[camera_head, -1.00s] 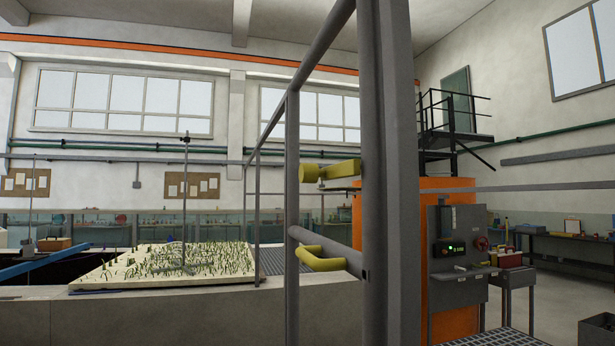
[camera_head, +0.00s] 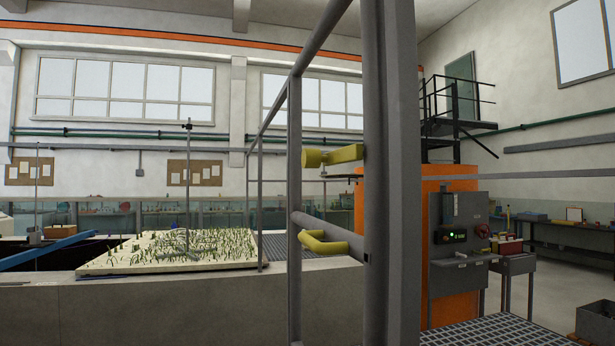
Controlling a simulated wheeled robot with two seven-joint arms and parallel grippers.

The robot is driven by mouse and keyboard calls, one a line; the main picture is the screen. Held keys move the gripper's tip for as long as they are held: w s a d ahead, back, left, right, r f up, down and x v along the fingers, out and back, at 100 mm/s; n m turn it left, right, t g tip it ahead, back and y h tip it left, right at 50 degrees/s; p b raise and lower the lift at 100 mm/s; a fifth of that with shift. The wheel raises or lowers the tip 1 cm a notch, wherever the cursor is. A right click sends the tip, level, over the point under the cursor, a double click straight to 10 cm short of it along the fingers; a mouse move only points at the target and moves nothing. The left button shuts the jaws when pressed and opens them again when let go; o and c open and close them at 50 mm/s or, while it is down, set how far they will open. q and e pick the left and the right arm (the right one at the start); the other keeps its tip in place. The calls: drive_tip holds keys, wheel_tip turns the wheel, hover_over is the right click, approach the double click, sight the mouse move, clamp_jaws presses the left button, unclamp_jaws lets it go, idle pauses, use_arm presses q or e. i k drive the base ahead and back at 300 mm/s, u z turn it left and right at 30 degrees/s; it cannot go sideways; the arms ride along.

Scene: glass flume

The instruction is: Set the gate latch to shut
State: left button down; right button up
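A grey tubular gate (camera_head: 294,210) stands close in front of me, against a thick grey post (camera_head: 390,190). A yellow lever (camera_head: 345,153) with a thick round end sits at the upper part of the gate, roughly level, its right end meeting the post; it looks like the latch. A bent yellow handle (camera_head: 325,246) is lower down, on the gate's lower rail. Whether the latch is engaged in the post cannot be made out. Neither of my grippers is in view.
An orange cabinet with a grey control panel (camera_head: 458,245) stands behind the post at right. A grated walkway (camera_head: 490,332) lies at lower right. At left is a concrete flume wall (camera_head: 180,310) with a planted white bed (camera_head: 170,252). Open floor (camera_head: 555,290) shows at far right.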

sight(311, 159)
drive_tip(key=u, duration=0.25)
drive_tip(key=k, duration=0.6)
drive_tip(key=u, duration=0.5)
drive_tip(key=k, duration=0.65)
drive_tip(key=u, duration=0.2)
drive_tip(key=i, duration=0.85)
drive_tip(key=u, duration=0.2)
